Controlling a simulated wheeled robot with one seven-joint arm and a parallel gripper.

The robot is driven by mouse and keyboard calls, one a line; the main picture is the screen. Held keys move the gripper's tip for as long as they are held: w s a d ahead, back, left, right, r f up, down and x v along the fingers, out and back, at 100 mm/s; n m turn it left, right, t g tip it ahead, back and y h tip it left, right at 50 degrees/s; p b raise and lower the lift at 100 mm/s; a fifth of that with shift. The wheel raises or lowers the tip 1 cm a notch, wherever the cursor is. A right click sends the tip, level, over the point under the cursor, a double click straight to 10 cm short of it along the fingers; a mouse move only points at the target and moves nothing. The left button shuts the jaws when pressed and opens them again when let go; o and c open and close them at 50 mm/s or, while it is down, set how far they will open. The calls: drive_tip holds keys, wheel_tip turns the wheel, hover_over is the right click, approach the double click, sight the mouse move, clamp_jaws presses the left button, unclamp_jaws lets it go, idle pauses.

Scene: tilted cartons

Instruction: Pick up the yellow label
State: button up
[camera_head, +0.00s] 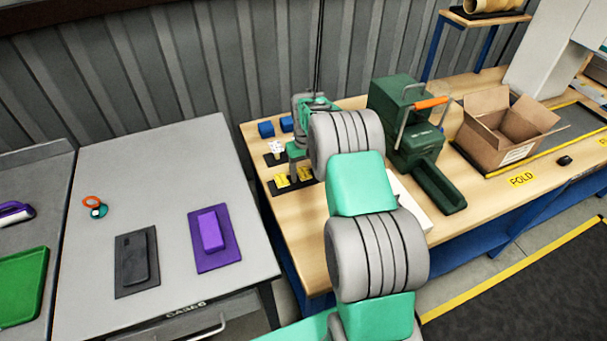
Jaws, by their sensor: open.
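Yellow label pieces (282,181) lie on a dark mat near the left front of the wooden workbench. Yellow shows on both sides of my gripper (294,178), so I cannot tell whether it is one label or two. My gripper points down right at the yellow, with its jaws open. Its fingertips are small and partly lost against the mat, so contact is unclear. My arm hides the area to the right of the mat.
A white label (276,148) and blue blocks (266,129) sit just behind. A green machine (405,120) and an open carton (505,130) stand to the right. A yellow FOLD marking (521,179) is on the bench's front edge. A grey table (180,155) is at left.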

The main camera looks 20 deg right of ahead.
drive_tip(key=c, duration=1.1)
